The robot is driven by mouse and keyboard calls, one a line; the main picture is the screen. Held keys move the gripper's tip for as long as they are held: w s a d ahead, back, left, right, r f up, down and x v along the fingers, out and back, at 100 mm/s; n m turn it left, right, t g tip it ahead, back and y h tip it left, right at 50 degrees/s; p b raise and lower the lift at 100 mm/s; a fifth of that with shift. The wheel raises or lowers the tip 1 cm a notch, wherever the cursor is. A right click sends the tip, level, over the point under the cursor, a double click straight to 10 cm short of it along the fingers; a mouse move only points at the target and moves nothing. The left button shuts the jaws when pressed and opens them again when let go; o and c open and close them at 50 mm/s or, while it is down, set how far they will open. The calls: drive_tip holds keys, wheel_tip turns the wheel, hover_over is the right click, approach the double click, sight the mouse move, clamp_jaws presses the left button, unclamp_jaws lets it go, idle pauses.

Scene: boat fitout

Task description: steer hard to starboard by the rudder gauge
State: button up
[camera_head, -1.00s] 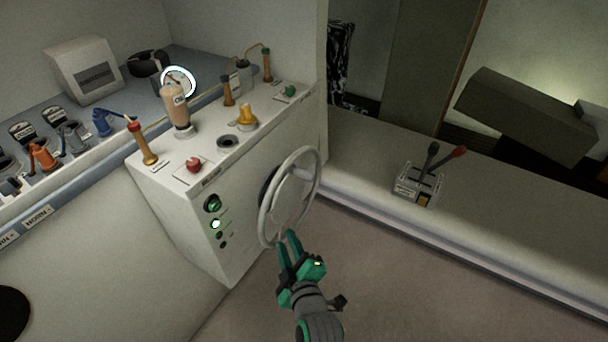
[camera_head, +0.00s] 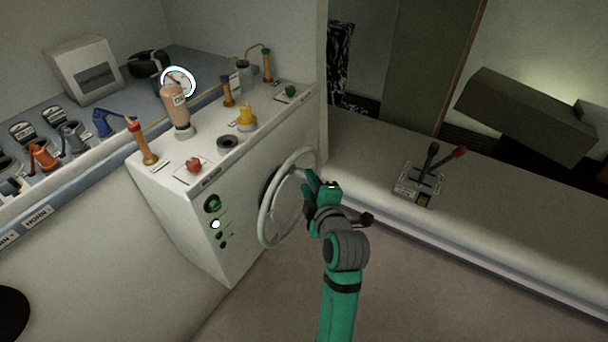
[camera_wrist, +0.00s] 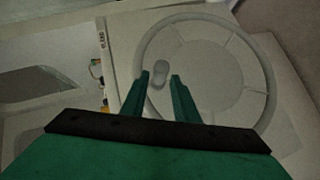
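The steering wheel (camera_head: 268,222) is a pale ring on the front of the white console. It also shows in the wrist view (camera_wrist: 265,75), with thin spokes and a small rounded knob (camera_wrist: 158,72) inside the rim. My gripper (camera_head: 309,180) is at the wheel's right side in the head view. In the wrist view my gripper (camera_wrist: 161,82) has its two fingers apart, with the knob showing between and just beyond their tips. Contact cannot be told. The round gauge (camera_head: 179,81) with a lit white rim stands behind the console; its reading is too small to tell.
A throttle box (camera_head: 418,185) with two levers sits on the ledge at right. The floor (camera_head: 270,300) below the wheel is clear.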

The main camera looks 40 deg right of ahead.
drive_tip(key=shift+x, duration=2.6)
drive_tip(key=shift+c, duration=0.6)
clamp_jaws()
